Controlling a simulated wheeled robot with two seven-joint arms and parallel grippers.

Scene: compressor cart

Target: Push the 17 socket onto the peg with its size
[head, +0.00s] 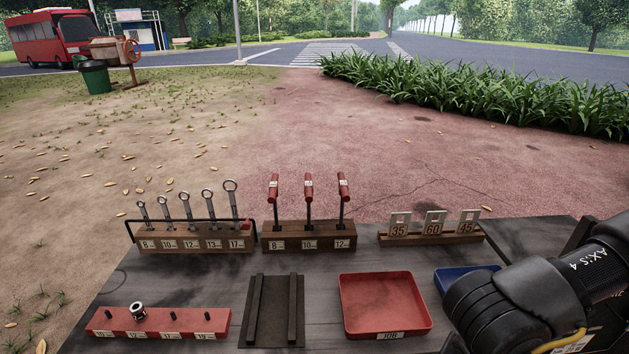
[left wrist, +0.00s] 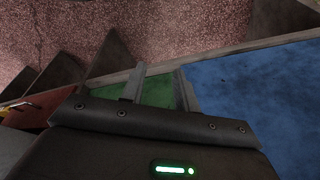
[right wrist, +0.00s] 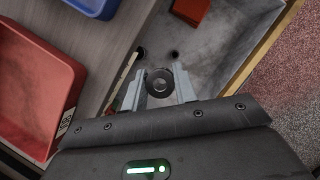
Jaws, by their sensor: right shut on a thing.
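The red peg rail (head: 158,323) lies at the front left of the cart top in the head view, with small labels on its front that are hard to read. A chrome socket (head: 138,311) stands at its second position from the left; the other positions show bare dark pegs. In the right wrist view my right gripper (right wrist: 159,88) is shut on a round socket (right wrist: 159,83), seen end-on, above a grey open compartment. Its size mark cannot be read. My left gripper (left wrist: 158,78) is open and empty, with a green surface behind its fingers. The head view shows neither gripper.
A dark two-rail holder (head: 272,310), a red tray (head: 385,302) and a blue tray (head: 462,276) lie right of the peg rail. Wrench (head: 195,238), red-handled driver (head: 309,236) and number-plate (head: 432,234) racks line the back. A red block (right wrist: 190,12) lies in the grey compartment.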

